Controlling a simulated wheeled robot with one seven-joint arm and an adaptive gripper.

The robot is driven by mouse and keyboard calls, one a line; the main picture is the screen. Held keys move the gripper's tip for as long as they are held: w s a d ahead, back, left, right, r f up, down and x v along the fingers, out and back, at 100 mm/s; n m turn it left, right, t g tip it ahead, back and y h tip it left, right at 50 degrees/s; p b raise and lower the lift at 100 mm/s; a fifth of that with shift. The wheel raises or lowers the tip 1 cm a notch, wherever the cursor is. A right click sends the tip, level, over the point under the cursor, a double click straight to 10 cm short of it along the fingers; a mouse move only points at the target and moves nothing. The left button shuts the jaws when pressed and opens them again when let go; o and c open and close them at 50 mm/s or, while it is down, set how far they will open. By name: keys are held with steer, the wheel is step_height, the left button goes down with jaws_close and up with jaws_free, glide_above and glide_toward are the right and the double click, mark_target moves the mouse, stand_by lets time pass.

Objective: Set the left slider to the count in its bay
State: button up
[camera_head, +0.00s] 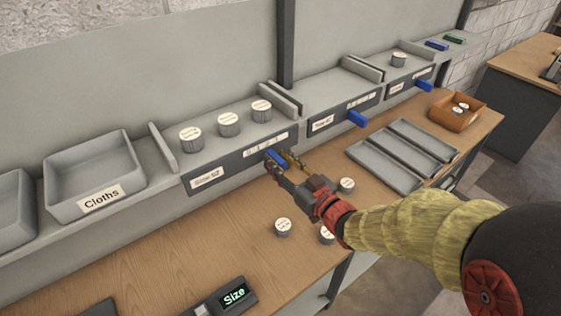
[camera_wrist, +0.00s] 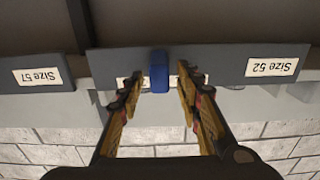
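The left slider's blue knob (camera_head: 277,156) sits on the grey front panel of the bay labelled Size 52 (camera_head: 206,176), toward the right end of its white scale strip (camera_head: 266,144). The strip's marks are too small to read surely. Three round, white-topped canisters (camera_head: 228,124) stand in that bay. My gripper (camera_head: 286,162) is at the knob. In the wrist view the blue knob (camera_wrist: 159,72) lies between the open fingers of my gripper (camera_wrist: 159,88), with a visible gap on each side. The fingers partly cover the strip.
To the right are a middle bay with its blue knob (camera_head: 357,119) and a far bay with its knob (camera_head: 424,86). Loose canisters (camera_head: 283,227) stand on the wooden bench below my arm. Grey trays (camera_head: 385,165) and an orange box (camera_head: 457,112) are at right. A Cloths bin (camera_head: 93,176) is at left.

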steer(key=shift+c, duration=1.2)
jaws_close()
